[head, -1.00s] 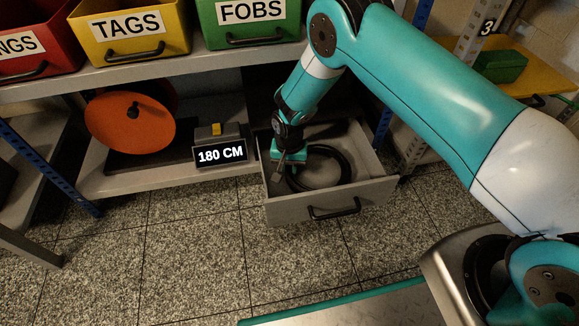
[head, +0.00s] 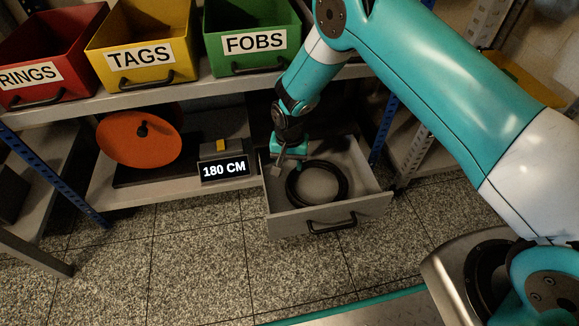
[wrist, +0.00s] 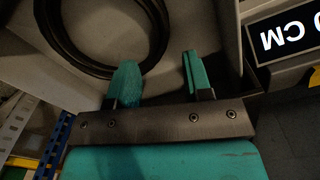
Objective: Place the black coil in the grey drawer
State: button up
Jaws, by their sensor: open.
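The black coil (head: 339,190) lies flat inside the open grey drawer (head: 300,221), near its front. In the wrist view the coil (wrist: 152,62) lies on the drawer floor, just beyond one finger. My gripper (head: 288,170) is over the left part of the drawer, beside the coil's left edge. Its two teal fingers show apart with nothing between them in the wrist view (wrist: 158,78). The coil looks clear of the jaws, though one finger overlaps its edge in the picture.
The display reading 180 CM (head: 225,169) stands left of the drawer. An orange disc (head: 135,140) is farther left on the lower shelf. Red (head: 75,45), yellow (head: 125,30) and green (head: 225,20) bins sit above. The speckled floor in front is clear.

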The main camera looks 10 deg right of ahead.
notch_tip(320, 180, up, 3)
jog(key=shift+f+p, duration=0.15)
jog(key=shift+p, duration=0.2)
jog(key=shift+c, duration=0.4)
dwell(0.7)
